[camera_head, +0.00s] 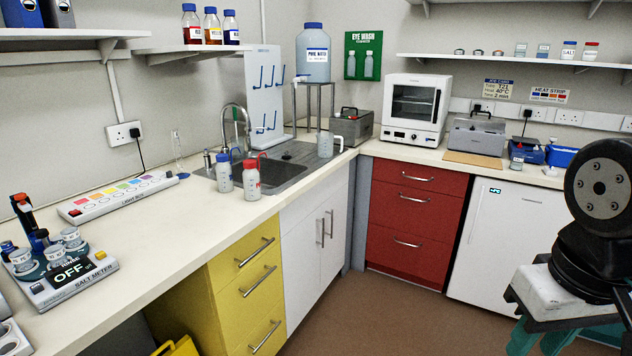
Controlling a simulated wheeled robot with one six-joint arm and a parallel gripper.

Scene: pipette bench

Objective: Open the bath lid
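A grey metal box with a dark handle on top (476,137) stands on the back right counter, and its top looks shut. It looks like a lidded bath, though no label on it can be read. A second grey box with a handle on top (351,128) stands in the back corner, left of the white oven, and also looks shut. I cannot tell for certain which is the bath. My gripper is out of view; only dark joints of my own arm show at the right edge, in front of the counter.
A white oven (414,138) stands between the two boxes. A wooden board (472,159) lies in front of the right box. Blue devices (562,157) stand to its right. A sink (275,176) and bottles are on the left counter. The brown floor (395,318) is clear in the middle.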

